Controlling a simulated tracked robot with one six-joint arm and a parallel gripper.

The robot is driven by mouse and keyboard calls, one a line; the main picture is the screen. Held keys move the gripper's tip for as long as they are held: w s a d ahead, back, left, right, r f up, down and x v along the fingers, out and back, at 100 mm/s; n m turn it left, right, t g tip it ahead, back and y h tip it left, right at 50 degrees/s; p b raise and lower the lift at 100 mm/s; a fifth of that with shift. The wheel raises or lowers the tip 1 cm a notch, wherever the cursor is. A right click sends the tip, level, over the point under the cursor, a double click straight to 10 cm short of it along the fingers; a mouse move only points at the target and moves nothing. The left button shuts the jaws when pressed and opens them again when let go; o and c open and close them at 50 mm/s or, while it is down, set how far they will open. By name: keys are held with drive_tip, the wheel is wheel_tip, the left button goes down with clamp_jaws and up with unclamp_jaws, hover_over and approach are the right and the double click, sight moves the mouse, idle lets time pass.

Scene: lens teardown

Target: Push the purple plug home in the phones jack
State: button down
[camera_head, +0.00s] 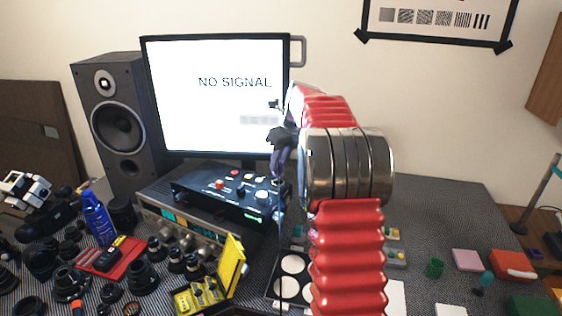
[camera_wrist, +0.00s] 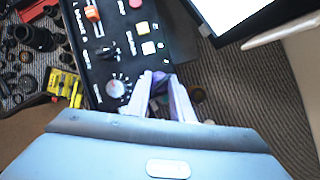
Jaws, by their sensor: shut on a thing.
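The black control box (camera_head: 230,196) with knobs and coloured buttons sits on top of a silver unit below the monitor; it also shows in the wrist view (camera_wrist: 112,50). My gripper (camera_head: 279,158) is at the right end of this box. It is shut on the purple plug (camera_head: 277,168), and a thin dark cable hangs below. In the wrist view my gripper (camera_wrist: 160,82) has its fingertips beside the box's edge, near the large pale knob (camera_wrist: 116,89). The phones jack cannot be made out, and I cannot tell whether the plug's tip is in it.
The monitor (camera_head: 215,95) stands right behind my gripper, with a speaker (camera_head: 115,110) to its left. A yellow box (camera_head: 233,262), a red mat (camera_head: 112,262) and several lens parts crowd the left front. A pink block (camera_head: 467,260) lies at the right.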

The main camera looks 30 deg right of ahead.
drive_tip(key=shift+f, duration=1.6)
idle(1.4)
drive_tip(key=c, duration=1.5)
unclamp_jaws()
drive_tip(key=shift+r, duration=0.1)
drive_tip(key=v, duration=1.3)
drive_tip(key=shift+s+d+r, duration=0.1)
drive_tip(key=shift+s+r, duration=0.05)
drive_tip(key=shift+r, duration=0.1)
